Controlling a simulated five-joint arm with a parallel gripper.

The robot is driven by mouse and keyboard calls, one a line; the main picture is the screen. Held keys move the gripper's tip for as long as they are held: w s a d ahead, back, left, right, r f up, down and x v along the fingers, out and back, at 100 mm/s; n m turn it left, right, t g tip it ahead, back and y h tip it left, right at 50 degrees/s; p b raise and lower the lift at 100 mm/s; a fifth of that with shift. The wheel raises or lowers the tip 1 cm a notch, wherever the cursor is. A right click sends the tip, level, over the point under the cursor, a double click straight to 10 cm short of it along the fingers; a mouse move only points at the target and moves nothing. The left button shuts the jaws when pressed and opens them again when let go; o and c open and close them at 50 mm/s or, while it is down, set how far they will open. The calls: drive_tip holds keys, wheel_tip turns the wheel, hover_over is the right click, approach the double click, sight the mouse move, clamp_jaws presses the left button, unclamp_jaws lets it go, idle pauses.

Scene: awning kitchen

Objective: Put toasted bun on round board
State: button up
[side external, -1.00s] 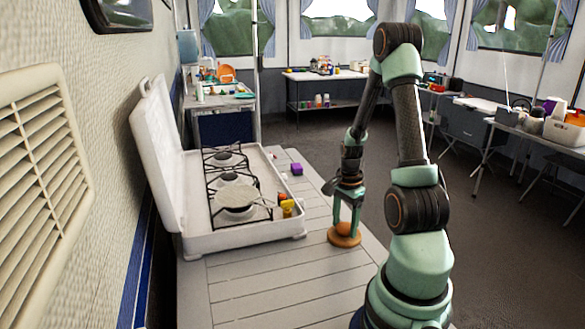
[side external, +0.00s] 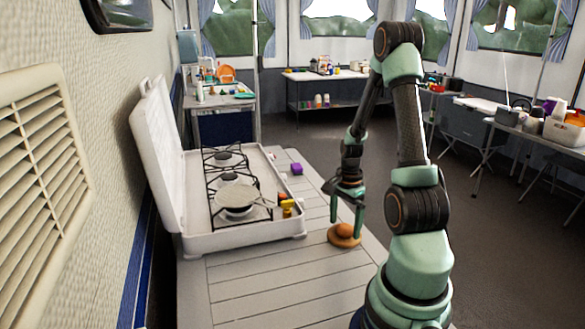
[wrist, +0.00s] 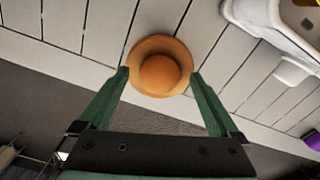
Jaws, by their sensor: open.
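The toasted bun (side external: 345,230) is a small brown dome. It rests on the round board (side external: 337,241), a light wooden disc on the slatted table. In the wrist view the bun (wrist: 160,75) sits near the middle of the board (wrist: 160,43), with the board's rim showing around it. My gripper (side external: 347,228) is open, its two green fingers spread wide around the bun's sides. In the wrist view the fingertips (wrist: 159,73) stand apart from the bun, with a clear gap on each side.
A white camping stove (side external: 250,238) with an open lid and a pan (side external: 236,196) stands left of the board. Small yellow and red items (side external: 286,206) and a purple block (side external: 296,168) lie near the stove's right edge. The table's front (side external: 285,290) is clear.

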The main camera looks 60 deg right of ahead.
sight(344, 226)
wheel_tip(344, 226, up, 11)
drive_tip(key=w+a+r+n+t+h, duration=0.1)
drive_tip(key=w+a+r+n, duration=0.3)
drive_tip(key=a+n, duration=0.2)
drive_tip(key=w+a+r+n+t, duration=0.1)
drive_tip(key=w+a+r+n, duration=0.2)
drive_tip(key=w+a+n, duration=0.3)
drive_tip(key=a+r+n+t+y, duration=0.1)
drive_tip(key=a+r+n+t, duration=0.2)
drive_tip(key=a+n, duration=0.8)
drive_tip(key=a+r, duration=0.1)
drive_tip(key=a, duration=0.4)
drive_tip(key=shift+s+r+t, duration=0.2)
drive_tip(key=shift+s+t, duration=0.1)
drive_tip(key=shift+s, duration=0.1)
